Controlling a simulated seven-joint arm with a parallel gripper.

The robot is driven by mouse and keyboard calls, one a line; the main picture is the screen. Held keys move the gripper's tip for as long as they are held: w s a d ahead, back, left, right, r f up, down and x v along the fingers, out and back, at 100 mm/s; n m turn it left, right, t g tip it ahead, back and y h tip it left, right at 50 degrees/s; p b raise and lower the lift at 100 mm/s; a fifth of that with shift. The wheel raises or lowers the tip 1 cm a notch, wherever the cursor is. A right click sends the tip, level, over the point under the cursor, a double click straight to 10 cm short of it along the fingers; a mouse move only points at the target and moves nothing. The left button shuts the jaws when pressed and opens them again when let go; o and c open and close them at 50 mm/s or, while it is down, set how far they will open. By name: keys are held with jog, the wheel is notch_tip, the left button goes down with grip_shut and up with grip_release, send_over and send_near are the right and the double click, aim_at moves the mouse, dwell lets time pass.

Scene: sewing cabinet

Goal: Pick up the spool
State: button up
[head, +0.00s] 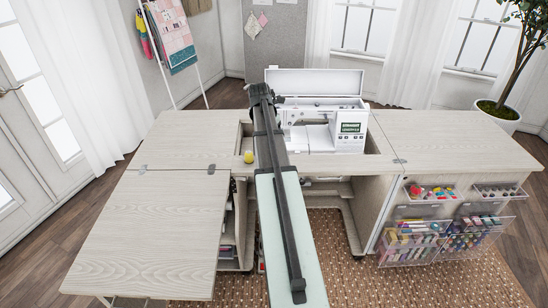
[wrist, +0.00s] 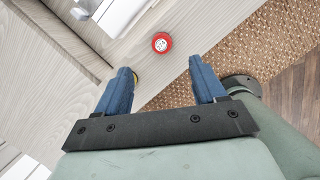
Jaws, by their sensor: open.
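A small round red spool (wrist: 161,43) with a pale label on its top sits on the light wood tabletop. In the wrist view it lies just beyond my fingertips, roughly midway between them and apart from both. My gripper (wrist: 159,66) is open, its two blue fingers wide apart with nothing between them. A yellow round object (head: 249,157), perhaps another spool, sits on the tabletop left of my arm in the head view. In the wrist view only a sliver of yellow shows behind the left finger. My arm hides the red spool and the fingers in the head view.
A white sewing machine (head: 336,132) stands in the cabinet's recess, close behind the spools. The left table leaf (head: 150,230) and right tabletop (head: 440,140) are clear. Clear bins (head: 410,242) of supplies hang on the right front. The table's front edge is near.

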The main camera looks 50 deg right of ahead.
jog(key=shift+x, duration=5.55)
jog(key=shift+s+a, duration=0.15)
jog(key=c, duration=1.1)
jog(key=shift+r, duration=0.1)
